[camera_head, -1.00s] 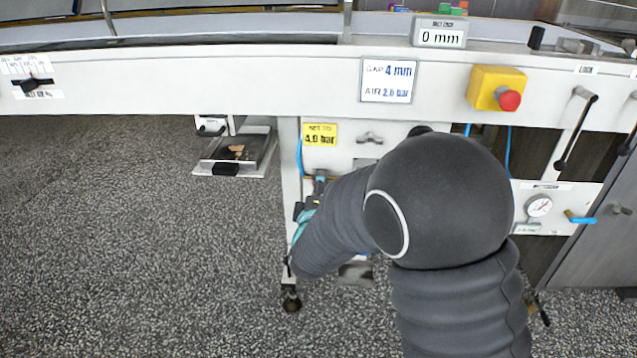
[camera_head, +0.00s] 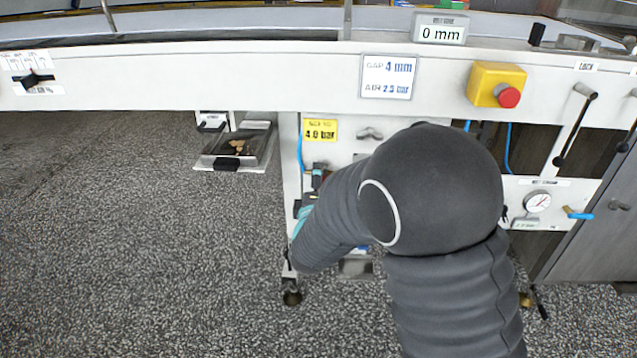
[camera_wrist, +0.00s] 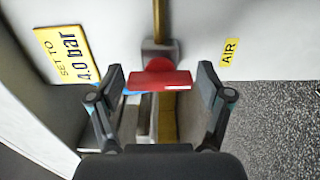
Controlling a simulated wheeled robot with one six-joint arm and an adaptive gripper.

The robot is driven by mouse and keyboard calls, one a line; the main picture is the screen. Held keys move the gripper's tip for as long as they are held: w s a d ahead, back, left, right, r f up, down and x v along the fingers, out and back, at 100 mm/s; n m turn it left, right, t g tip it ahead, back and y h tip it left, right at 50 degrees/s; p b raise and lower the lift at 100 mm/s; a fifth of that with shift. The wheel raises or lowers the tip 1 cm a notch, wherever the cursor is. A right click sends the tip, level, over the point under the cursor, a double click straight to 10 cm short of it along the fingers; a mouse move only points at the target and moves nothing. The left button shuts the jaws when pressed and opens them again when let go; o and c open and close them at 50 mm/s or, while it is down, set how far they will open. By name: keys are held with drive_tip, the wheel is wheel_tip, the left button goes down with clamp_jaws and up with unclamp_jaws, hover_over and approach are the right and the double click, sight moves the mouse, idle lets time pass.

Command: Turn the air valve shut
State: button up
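The air valve shows in the wrist view as a red handle (camera_wrist: 163,79) on a grey metal body (camera_wrist: 160,52), below a brass pipe (camera_wrist: 160,18). A yellow "AIR" label (camera_wrist: 230,51) is to its right. My gripper (camera_wrist: 162,77) is open, with one finger on each side of the red handle and a visible gap to each. In the head view my arm hides most of the gripper and the valve area under the machine's rail.
A yellow "SET TO 4.0 bar" sign (camera_head: 320,130) is on the white panel left of the valve. A yellow box with a red button (camera_head: 508,96), a gauge (camera_head: 537,202) and a blue-handled valve (camera_head: 578,214) are to the right. Open floor lies at left.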

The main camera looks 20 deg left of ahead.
idle(0.3)
drive_tip(key=v, duration=1.2)
